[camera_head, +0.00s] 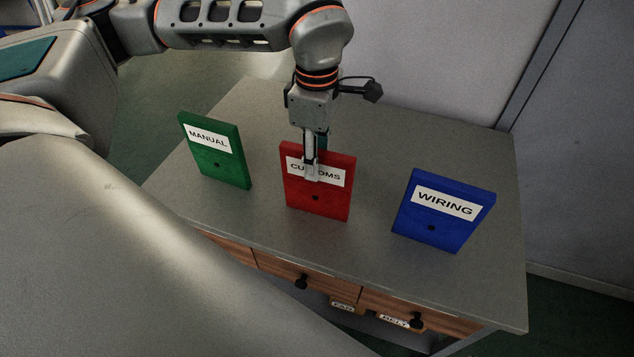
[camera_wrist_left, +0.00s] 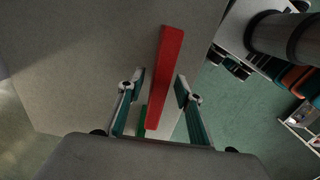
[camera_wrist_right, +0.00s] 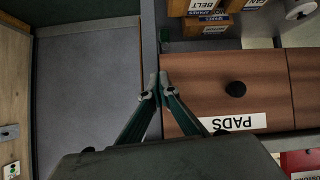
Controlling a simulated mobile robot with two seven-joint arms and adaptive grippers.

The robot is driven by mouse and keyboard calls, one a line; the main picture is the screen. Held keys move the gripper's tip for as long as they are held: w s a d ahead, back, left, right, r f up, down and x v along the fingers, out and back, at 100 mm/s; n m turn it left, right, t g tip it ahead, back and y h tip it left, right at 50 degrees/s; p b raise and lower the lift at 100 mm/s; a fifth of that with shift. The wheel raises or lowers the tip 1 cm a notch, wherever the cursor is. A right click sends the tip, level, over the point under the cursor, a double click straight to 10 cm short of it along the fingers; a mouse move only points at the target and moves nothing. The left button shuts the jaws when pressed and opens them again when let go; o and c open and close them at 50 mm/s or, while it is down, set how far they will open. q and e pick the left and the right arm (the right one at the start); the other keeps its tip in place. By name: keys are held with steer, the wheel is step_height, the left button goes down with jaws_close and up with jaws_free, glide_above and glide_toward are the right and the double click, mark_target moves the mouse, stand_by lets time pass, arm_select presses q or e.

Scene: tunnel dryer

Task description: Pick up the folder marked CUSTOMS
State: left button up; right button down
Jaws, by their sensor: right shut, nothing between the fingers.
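The red folder marked CUSTOMS (camera_head: 325,207) stands upright in the middle of the table, its label partly hidden by a finger. My left gripper (camera_head: 312,170) is above it, with its fingers reaching down over the top edge. In the left wrist view the red folder (camera_wrist_left: 168,60) runs between the two fingers (camera_wrist_left: 160,84), which are open with gaps on both sides. My right gripper (camera_wrist_right: 156,88) is shut and empty in the right wrist view, in front of a wooden drawer marked PADS (camera_wrist_right: 240,122). It does not show in the head view.
A green folder marked MANUAL (camera_head: 228,170) stands to the left and a blue folder marked WIRING (camera_head: 425,232) to the right. The grey table (camera_head: 400,150) is bare between them. Drawers with black knobs (camera_head: 301,281) are in its front. A wall is behind.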

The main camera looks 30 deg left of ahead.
arm_select(q)
steer(key=shift+f, duration=0.45)
steer(key=shift+c, duration=0.4)
jaws_close()
steer(key=shift+r, duration=0.1)
